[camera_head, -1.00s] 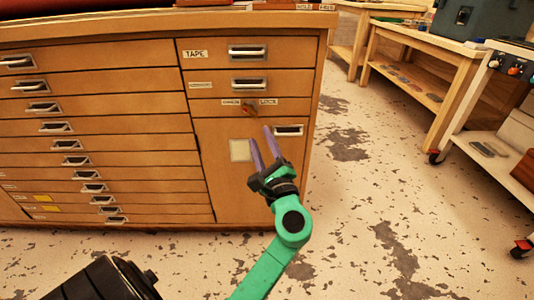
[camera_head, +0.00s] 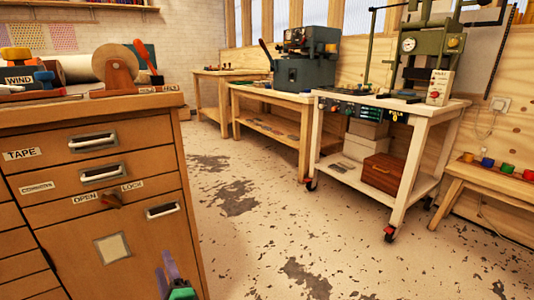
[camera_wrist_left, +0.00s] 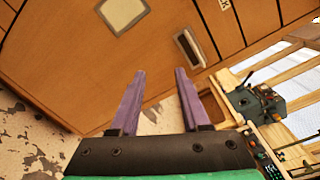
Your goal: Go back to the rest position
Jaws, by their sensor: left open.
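My left gripper (camera_head: 170,270) shows at the bottom edge of the head view, with purple fingers and a green wrist, in front of the wooden cabinet (camera_head: 75,238). In the left wrist view the left gripper (camera_wrist_left: 158,95) has its two purple fingers apart with nothing between them. The cabinet door (camera_wrist_left: 90,65) with its pale square label and metal handle lies beyond the fingertips. The gripper looks apart from it. My right gripper is in neither view.
On the cabinet top stands a wooden roll holder (camera_head: 116,74). A white wheeled cart (camera_head: 385,178) and wooden workbench (camera_head: 268,128) stand at the right, and a low bench with coloured pots (camera_head: 490,182) at the far right. The speckled floor (camera_head: 260,230) between is clear.

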